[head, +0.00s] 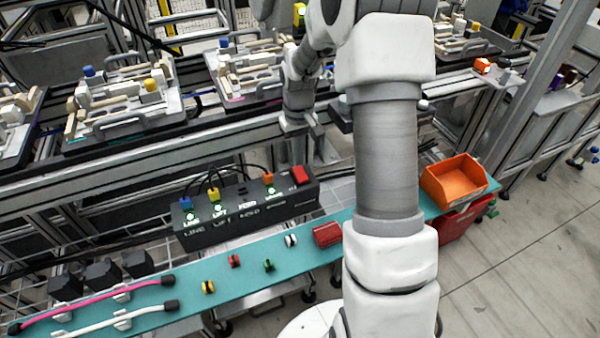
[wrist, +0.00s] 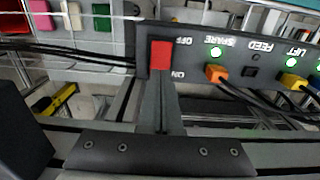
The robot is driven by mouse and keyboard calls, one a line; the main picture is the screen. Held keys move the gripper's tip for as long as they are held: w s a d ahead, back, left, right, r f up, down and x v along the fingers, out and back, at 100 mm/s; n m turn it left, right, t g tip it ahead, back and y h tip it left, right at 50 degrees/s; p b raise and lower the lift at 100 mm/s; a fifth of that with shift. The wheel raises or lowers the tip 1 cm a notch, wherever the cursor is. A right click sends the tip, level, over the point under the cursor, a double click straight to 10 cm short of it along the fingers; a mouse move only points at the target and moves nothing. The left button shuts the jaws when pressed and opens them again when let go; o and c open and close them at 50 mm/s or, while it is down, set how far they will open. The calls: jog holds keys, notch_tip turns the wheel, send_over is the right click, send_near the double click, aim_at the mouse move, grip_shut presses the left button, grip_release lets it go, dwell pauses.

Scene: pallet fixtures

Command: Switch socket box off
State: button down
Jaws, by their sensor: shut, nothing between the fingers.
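The socket box (head: 245,212) is a long dark box behind the teal shelf in the head view. Blue, yellow and orange plugs sit in its LINE, LIFT and SPARE sockets, with green lights lit beside them; FEED has no plug. The red switch (head: 299,175) is at its right end. In the wrist view the box (wrist: 230,42) appears turned round, with the red switch (wrist: 161,55) between OFF above and ON below. My gripper (wrist: 158,82) is shut and empty, its fingertips just below or at the switch's ON side. I cannot tell whether they touch.
The teal shelf (head: 225,275) holds small coloured plugs, a red block (head: 327,235) and pink and white cables. An orange bin (head: 455,180) stands at its right end. Pallets with fixtures (head: 122,105) stand on the conveyor behind. Black cables hang near the box.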

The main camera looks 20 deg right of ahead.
jog(key=shift+f+b, duration=0.85)
jog(key=shift+f, duration=0.55)
dwell(0.6)
jog(key=shift+r, duration=0.1)
jog(key=shift+r+p, duration=2.8)
jog(key=shift+r, duration=0.65)
notch_tip(320, 180, up, 21)
jog(key=t+p, duration=0.2)
jog(key=p, duration=0.3)
send_over(298, 170)
jog(key=s+a, duration=0.5)
jog(key=s, duration=0.4)
jog(key=s+a+r+t+p, duration=0.1)
jog(key=s+a+r+p, duration=0.1)
jog(key=s+r, duration=0.3)
jog(key=s+a+r+t+p, duration=0.2)
jog(key=s+r, duration=0.3)
jog(key=s, duration=0.5)
jog(key=shift+s+a+r+t+p, duration=0.25)
jog(key=shift+a+t+p, duration=0.1)
jog(key=shift+p, duration=0.4)
